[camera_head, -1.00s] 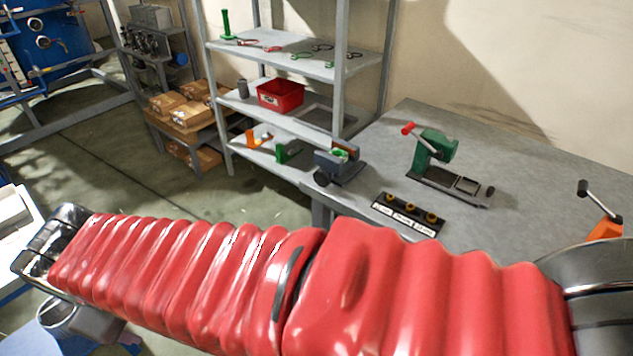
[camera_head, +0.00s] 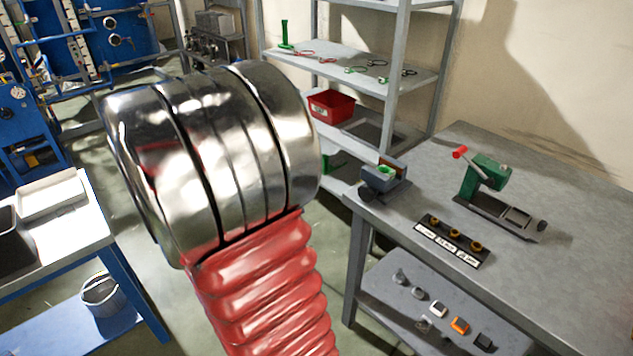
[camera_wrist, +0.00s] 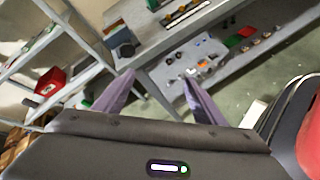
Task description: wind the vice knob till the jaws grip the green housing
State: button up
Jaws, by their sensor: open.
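The small blue-grey vice (camera_head: 378,186) sits at the near left corner of the grey workbench. The green housing (camera_head: 386,171) sits between its jaws, beside a brownish jaw face. I cannot tell whether both jaws touch it. The dark round vice knob (camera_head: 367,194) is on the side facing me, past the bench edge. In the wrist view the vice (camera_wrist: 118,36) and knob (camera_wrist: 126,50) are small, above my left finger. My gripper (camera_wrist: 158,77) is open and empty, its two purple-grey fingers apart, well short of the vice. The head view does not show the fingers.
On the bench (camera_head: 590,230) are a green press-like tool (camera_head: 490,172) and a labelled strip (camera_head: 452,241). Small parts lie on the lower shelf (camera_head: 395,305). A rack with a red bin (camera_head: 331,106) stands behind. A white-topped table (camera_head: 70,225) is at left.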

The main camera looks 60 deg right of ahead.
aim_at(364, 194)
jog(key=s+d+f+n+h, duration=0.1)
jog(key=d+f+n+h, duration=0.5)
jog(key=d, duration=0.9)
notch_tip(364, 194, down, 3)
jog(key=n, duration=0.3)
jog(key=shift+s+d+f, duration=0.2)
jog(key=shift+s+d, duration=0.15)
jog(key=shift+d, duration=0.1)
jog(key=x, duration=1.3)
jog(key=shift+s+d+r, duration=0.1)
jog(key=shift+d+r, duration=0.05)
jog(key=shift+d, duration=0.15)
jog(key=shift+c, duration=0.4)
jog(key=c, duration=0.9)
